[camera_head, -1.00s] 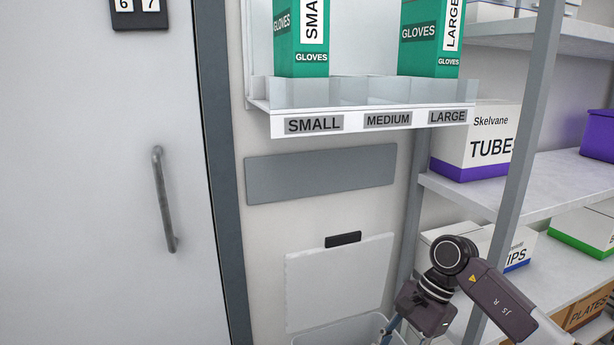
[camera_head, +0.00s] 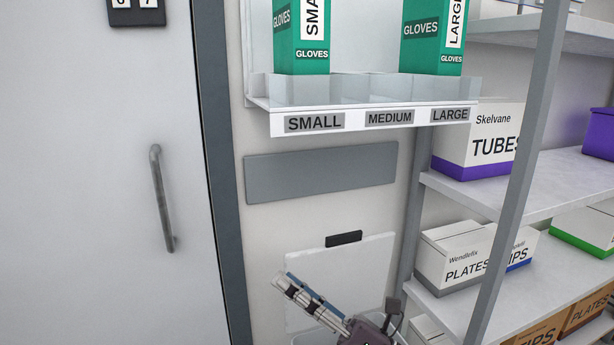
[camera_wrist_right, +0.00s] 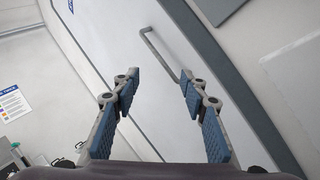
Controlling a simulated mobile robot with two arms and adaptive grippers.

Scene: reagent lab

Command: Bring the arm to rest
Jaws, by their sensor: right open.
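My right gripper (camera_head: 284,281) shows low in the head view, in front of the white panel with a black clip. Its fingers point up and left. In the right wrist view my right gripper (camera_wrist_right: 155,82) is open, with two blue-padded fingers apart and nothing between them. The door handle (camera_wrist_right: 163,52) shows beyond the fingers there, apart from them. My left gripper is not in view.
A grey door with a handle (camera_head: 161,200) is at the left. A glove rack (camera_head: 300,125) hangs on the wall, with SMALL and LARGE boxes and an empty MEDIUM slot. Shelves (camera_head: 540,190) with boxes stand at the right. A white panel (camera_head: 375,260) is below the rack.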

